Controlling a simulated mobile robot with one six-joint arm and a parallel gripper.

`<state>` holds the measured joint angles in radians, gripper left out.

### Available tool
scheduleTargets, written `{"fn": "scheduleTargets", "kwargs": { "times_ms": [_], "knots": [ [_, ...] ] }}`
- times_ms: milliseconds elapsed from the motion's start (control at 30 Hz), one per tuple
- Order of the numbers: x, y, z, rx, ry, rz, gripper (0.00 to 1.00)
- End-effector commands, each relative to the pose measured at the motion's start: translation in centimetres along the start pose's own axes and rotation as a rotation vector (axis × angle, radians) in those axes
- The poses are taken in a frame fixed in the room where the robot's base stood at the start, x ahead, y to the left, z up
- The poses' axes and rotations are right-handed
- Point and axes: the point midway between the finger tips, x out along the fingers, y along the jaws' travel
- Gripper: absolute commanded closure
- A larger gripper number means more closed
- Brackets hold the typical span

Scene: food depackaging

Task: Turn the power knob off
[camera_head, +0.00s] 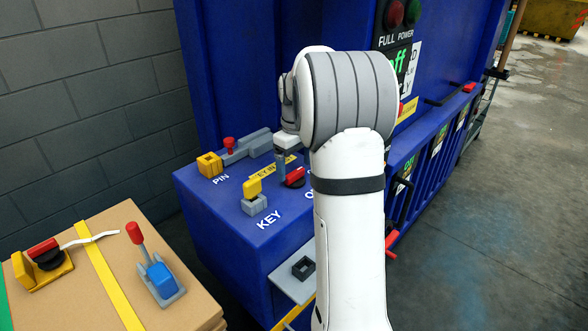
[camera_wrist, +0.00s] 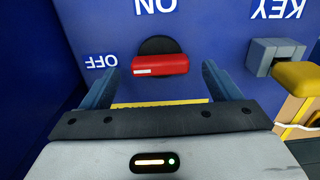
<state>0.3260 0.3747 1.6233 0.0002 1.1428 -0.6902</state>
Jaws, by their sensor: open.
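The red power knob (camera_wrist: 160,65) sits on a black round base on the blue panel. Its bar lies level in the wrist view, with a pale mark toward its left end, on the side of the OFF label (camera_wrist: 101,61). The ON label (camera_wrist: 155,6) is above it, upside down. My gripper (camera_wrist: 160,84) is open, one finger on either side of the knob, with gaps to both ends. In the head view the red knob (camera_head: 295,177) shows beside my wrist, which hides much of the gripper.
A yellow key in a grey KEY holder (camera_head: 254,205) stands close to the knob. The yellow PIN block (camera_head: 209,165) is farther left. A cardboard box (camera_head: 120,240) at lower left carries a red-handled switch (camera_head: 153,270) and a yellow-based lock (camera_head: 42,262).

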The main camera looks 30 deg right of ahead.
Motion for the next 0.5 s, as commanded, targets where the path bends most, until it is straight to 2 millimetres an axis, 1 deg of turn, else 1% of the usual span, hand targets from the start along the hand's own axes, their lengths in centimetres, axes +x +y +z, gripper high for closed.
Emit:
{"fn": "scheduleTargets", "kwargs": {
  "times_ms": [33, 100, 300, 400, 500],
  "knots": [
    [-1.0, 0.0, 0.0, 0.0, 0.005, 0.004, 0.16],
    [-2.2, 0.0, 0.0, 0.0, 0.005, 0.004, 0.16],
    [-5.2, 0.0, 0.1, 0.0, 0.004, 0.003, 0.16],
    [-6.0, -0.1, 0.2, 0.0, 0.003, 0.003, 0.16],
    [-6.2, -0.1, 0.2, 0.0, 0.002, 0.002, 0.16]
  ]
}}
